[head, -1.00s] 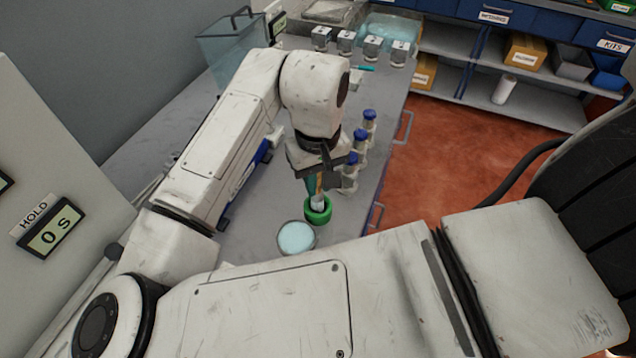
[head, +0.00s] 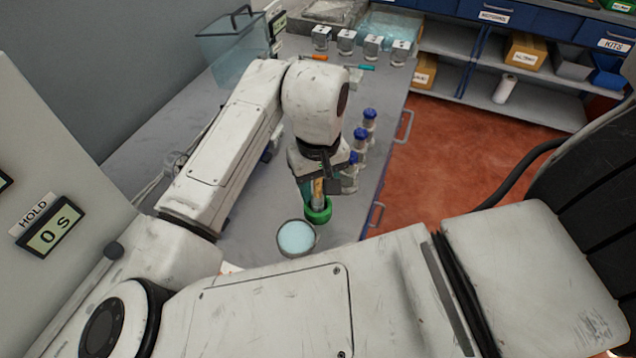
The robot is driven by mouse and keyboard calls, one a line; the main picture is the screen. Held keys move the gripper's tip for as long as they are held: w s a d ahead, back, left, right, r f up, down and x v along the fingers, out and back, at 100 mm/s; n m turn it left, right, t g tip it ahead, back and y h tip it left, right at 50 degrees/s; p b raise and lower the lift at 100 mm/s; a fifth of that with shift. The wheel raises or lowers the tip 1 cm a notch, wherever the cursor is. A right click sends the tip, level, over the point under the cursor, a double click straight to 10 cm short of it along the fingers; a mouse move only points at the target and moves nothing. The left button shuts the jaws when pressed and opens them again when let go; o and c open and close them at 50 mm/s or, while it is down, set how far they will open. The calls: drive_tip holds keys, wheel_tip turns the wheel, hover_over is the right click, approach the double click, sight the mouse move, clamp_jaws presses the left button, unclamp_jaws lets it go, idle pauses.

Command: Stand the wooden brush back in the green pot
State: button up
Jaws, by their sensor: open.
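The green pot (head: 319,213) stands on the grey bench near its right edge. The wooden brush (head: 318,188) is upright, with its lower end at or inside the pot's mouth. The upper part of the brush is hidden by my gripper. My gripper (head: 318,186) is directly above the pot, pointing down, with its fingers around or beside the brush handle. The jaws are open, and the fingertips are partly hidden by the wrist.
A round dish of pale blue material (head: 296,238) stands just left of the pot. Several blue-capped bottles (head: 360,140) stand close behind on the right. A clear box (head: 238,45) is at the back left.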

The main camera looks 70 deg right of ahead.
drive_tip(key=shift+r, duration=0.1)
wheel_tip(320, 180, up, 12)
drive_tip(key=shift+r, duration=0.1)
idle(0.4)
